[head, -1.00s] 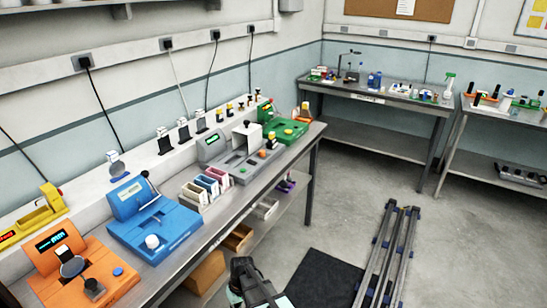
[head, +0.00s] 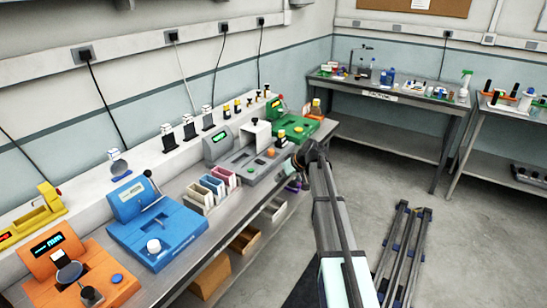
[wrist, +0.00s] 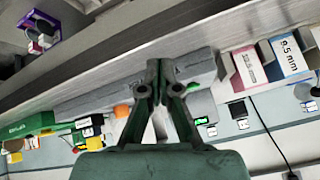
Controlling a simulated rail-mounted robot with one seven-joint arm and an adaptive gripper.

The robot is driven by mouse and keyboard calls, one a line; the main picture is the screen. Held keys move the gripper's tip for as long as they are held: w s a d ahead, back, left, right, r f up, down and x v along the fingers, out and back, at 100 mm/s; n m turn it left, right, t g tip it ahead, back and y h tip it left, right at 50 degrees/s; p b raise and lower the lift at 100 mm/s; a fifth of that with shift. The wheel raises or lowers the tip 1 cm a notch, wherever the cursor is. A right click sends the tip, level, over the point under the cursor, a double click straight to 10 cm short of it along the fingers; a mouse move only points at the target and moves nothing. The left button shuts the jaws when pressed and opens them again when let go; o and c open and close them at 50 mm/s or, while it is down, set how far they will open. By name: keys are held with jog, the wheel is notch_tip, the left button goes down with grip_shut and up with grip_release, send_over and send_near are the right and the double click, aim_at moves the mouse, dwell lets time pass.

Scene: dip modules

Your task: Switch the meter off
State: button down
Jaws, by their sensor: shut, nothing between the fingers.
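Several units with lit displays stand along the bench in the head view: a yellow one (head: 38,213), an orange one (head: 45,257), a blue one (head: 128,199), a grey one (head: 218,148) and a green one (head: 297,125). I cannot tell which is the meter. The grey unit carries an orange knob and a white block; its lit display also shows in the wrist view (wrist: 204,121). My gripper (head: 303,158) is at the bench's front edge, beside the grey and green units. In the wrist view my gripper (wrist: 161,66) is shut and empty. Its fingers partly hide the grey unit.
Coloured boxes (head: 212,188) stand between the blue and grey units. Dark holders (head: 190,130) and bottles line the raised back ledge. Open bins (head: 245,240) sit on the shelf below. A second bench (head: 395,97) stands at the back. Rails (head: 405,250) lie on the floor.

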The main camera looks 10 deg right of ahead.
jog(key=w+r+n+t+y, duration=0.1)
jog(key=w+r+n, duration=0.3)
jog(key=r, duration=0.8)
jog(key=w, duration=0.2)
jog(key=shift+w+d+r+t+y, duration=0.3)
jog(key=shift+d+y, duration=0.05)
jog(key=shift+y, duration=0.05)
jog(key=p, duration=0.4)
send_over(262, 162)
notch_tip(262, 162, down, 6)
jog(key=shift+f, duration=0.1)
notch_tip(262, 162, down, 2)
jog(key=shift+a+f, duration=0.1)
jog(key=shift+a+f+p, duration=0.1)
jog(key=shift+f+p, duration=0.35)
jog(key=shift+f, duration=0.45)
